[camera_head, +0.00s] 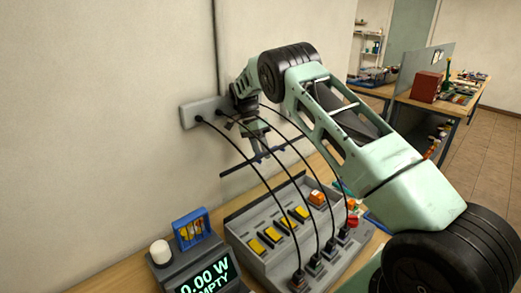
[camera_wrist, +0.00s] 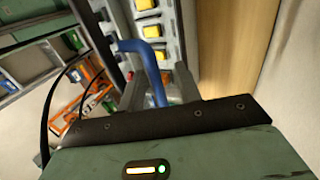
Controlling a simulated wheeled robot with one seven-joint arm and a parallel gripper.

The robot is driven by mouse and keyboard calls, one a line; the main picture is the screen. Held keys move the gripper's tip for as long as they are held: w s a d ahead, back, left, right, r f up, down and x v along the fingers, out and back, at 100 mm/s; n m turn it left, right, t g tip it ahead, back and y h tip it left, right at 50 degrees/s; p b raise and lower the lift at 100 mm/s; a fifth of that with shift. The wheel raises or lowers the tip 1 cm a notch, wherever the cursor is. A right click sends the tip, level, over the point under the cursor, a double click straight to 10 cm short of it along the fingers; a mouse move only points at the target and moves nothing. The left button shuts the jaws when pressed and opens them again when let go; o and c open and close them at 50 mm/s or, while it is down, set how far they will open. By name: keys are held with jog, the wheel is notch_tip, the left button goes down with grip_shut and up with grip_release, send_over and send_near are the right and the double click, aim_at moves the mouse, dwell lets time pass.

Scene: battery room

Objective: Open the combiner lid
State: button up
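The combiner (camera_head: 260,262) is a grey box on the bench with a row of yellow switches, an orange one, and black cables plugged along its front edge. A thin dark bar (camera_head: 234,168) stands above its back side; I cannot tell whether it is the lid's edge. My gripper (camera_head: 259,158) is above the box's back, beside this bar. In the wrist view, a bent blue handle (camera_wrist: 152,72) passes between the grey fingers of my gripper (camera_wrist: 160,90), which look apart. Contact with the handle is not clear. The handle's lower end is hidden behind my gripper.
A display reading 0.00 W EMPTY (camera_head: 207,277) stands left of the combiner, with a blue holder (camera_head: 191,229) behind it. Cables hang from a grey wall box (camera_head: 200,111) down to the combiner, near my gripper. The wall is close behind. Another workbench (camera_head: 462,105) stands at the right.

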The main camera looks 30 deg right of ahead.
jog(key=b+v, duration=0.2)
jog(key=v, duration=0.5)
jog(key=shift+r+b, duration=0.25)
jog(key=shift+b, duration=0.1)
dwell(0.4)
jog(key=s+a+n+t+y+b, duration=0.1)
jog(key=s+a+n+b, duration=0.1)
jog(key=s+a+n, duration=0.55)
jog(key=s+a+f+n+t+b, duration=0.15)
jog(key=s+a, duration=0.25)
jog(key=a, duration=0.7)
jog(key=s+a+n+t+y+b, duration=0.1)
jog(key=s+a+n+b, duration=0.2)
jog(key=s+a+n, duration=0.45)
jog(key=s+a+f+n+t+b, duration=0.1)
jog(key=s+f+n, duration=0.3)
jog(key=s, duration=0.8)
jog(key=s+a+f+n+t+b, duration=0.1)
jog(key=s+a+f+n+b, duration=0.1)
jog(key=s, duration=1)
notch_tip(320, 180, down, 2)
jog(key=shift+s+a+n+h+b, duration=0.2)
jog(key=shift+a+n+h+b, duration=0.15)
jog(key=shift+n+b, duration=0.35)
